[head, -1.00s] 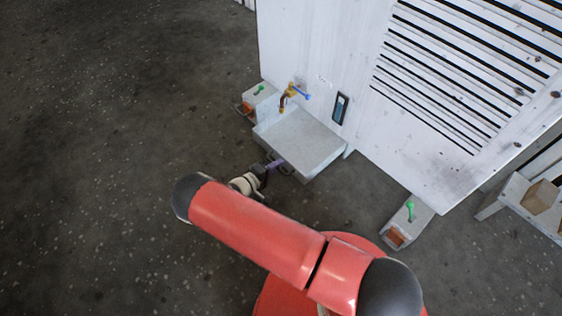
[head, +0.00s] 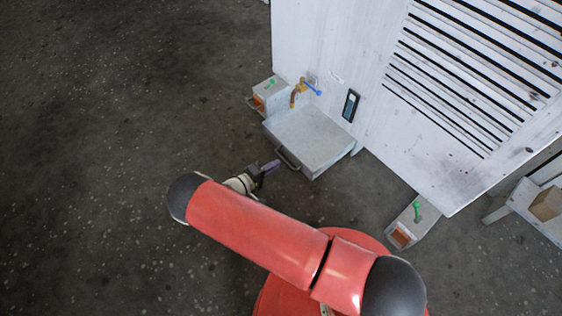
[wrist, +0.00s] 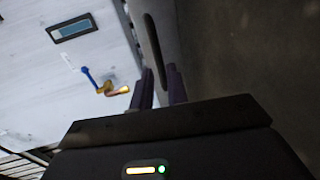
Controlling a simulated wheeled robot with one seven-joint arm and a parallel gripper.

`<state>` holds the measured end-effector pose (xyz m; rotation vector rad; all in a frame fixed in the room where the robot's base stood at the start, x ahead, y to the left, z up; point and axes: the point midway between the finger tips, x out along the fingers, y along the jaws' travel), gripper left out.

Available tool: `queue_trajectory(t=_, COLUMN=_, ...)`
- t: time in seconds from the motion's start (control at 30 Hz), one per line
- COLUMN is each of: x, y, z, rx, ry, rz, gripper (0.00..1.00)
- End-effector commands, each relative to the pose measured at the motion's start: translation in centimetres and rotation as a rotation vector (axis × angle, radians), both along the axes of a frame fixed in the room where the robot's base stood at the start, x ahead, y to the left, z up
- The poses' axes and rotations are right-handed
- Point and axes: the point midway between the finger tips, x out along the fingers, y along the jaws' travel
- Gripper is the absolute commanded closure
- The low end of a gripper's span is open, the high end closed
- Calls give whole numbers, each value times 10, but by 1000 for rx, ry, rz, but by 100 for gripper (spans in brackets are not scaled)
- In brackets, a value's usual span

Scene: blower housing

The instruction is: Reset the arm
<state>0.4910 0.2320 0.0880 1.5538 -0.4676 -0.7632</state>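My gripper (head: 270,167) sits low, just left of a light grey box (head: 312,138) with a bar handle (head: 288,160) on its front. In the head view the fingers are a little apart from this handle. In the wrist view my gripper (wrist: 160,88) shows two dark purple fingers with a narrow gap between them and nothing held. My red arm stretches across the lower head view.
A white panel (head: 380,85) with louvres stands behind the box. A yellow valve with a blue lever (head: 301,92) and a dark display (head: 350,105) are on it. Small boxes with green levers stand left (head: 270,92) and right (head: 413,220). Floor at left is clear.

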Motion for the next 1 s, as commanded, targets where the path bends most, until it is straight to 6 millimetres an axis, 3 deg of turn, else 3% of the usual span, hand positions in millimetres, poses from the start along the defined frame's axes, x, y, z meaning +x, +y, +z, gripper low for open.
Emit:
queue_trajectory(t=0.23, x=-17, y=16, z=4, rx=0, ry=1, rz=0, gripper=84)
queue_trajectory(t=0.8, x=-16, y=16, z=6, rx=2, ry=1, rz=-4, gripper=84)
queue_trajectory(t=0.9, x=-12, y=14, z=20, rx=21, ry=13, rz=-39, gripper=84)
queue_trajectory(t=1.0, x=-5, y=6, z=53, rx=67, ry=47, rz=-122, gripper=84)
